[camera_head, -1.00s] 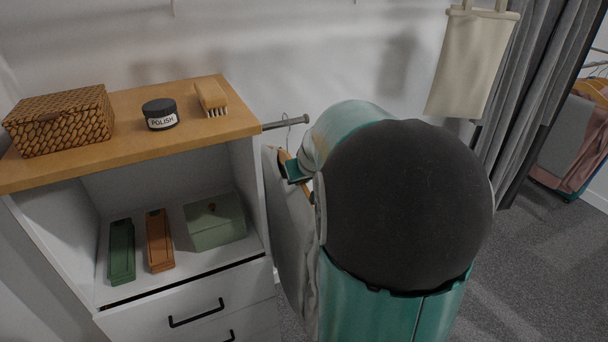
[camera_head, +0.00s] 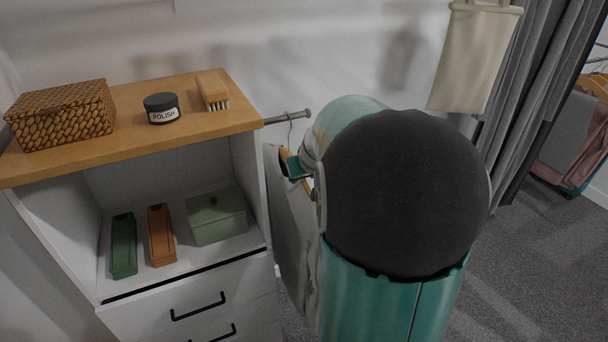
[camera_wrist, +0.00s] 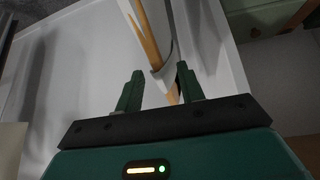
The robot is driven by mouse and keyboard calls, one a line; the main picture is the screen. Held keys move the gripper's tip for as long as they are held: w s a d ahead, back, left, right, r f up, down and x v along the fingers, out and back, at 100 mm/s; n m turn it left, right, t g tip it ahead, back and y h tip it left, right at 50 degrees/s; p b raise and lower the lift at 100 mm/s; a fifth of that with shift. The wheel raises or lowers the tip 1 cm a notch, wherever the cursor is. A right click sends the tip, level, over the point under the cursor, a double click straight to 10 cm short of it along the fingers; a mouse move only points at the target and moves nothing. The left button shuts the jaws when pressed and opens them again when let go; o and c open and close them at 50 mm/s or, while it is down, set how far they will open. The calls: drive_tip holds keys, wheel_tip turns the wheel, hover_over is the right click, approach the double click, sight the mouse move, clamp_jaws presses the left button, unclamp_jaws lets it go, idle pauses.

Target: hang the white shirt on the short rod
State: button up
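The white shirt (camera_head: 292,235), greyish in the shade, hangs on a wooden hanger (camera_wrist: 150,38) beside the cabinet. The short rod (camera_head: 287,118) sticks out from the cabinet's right side. The hanger's thin wire hook shows at the rod and appears to loop over it; exact contact is too small to tell. My gripper (camera_wrist: 158,82) is just below the rod at the hanger. In the wrist view its two green fingers stand apart, with the hanger's wood between them, nearer the right finger. My arm hides part of the shirt in the head view.
The cabinet's wooden top (camera_head: 130,130) carries a woven box (camera_head: 62,115), a polish tin (camera_head: 161,108) and a brush (camera_head: 212,90). A beige bag (camera_head: 473,60) hangs on the wall at right, by a grey curtain (camera_head: 530,90). Carpet (camera_head: 530,260) is clear at right.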

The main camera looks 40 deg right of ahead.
drive_tip(key=v, duration=1.3)
drive_tip(key=shift+s+r, duration=0.25)
drive_tip(key=shift+r, duration=0.1)
drive_tip(key=shift+a, duration=0.1)
drive_tip(key=s+a+f+n+y, duration=0.1)
drive_tip(key=s+a, duration=0.2)
drive_tip(key=a, duration=0.6)
drive_tip(key=s+a+f+n+y, duration=0.1)
drive_tip(key=s+a, duration=0.3)
drive_tip(key=a, duration=0.5)
drive_tip(key=s+a+f+n+g, duration=0.1)
drive_tip(key=s+a+f+n, duration=0.1)
drive_tip(key=a, duration=0.7)
drive_tip(key=shift+s+a+f+y, duration=0.2)
drive_tip(key=shift+s+f+y, duration=0.3)
drive_tip(key=shift+s, duration=0.3)
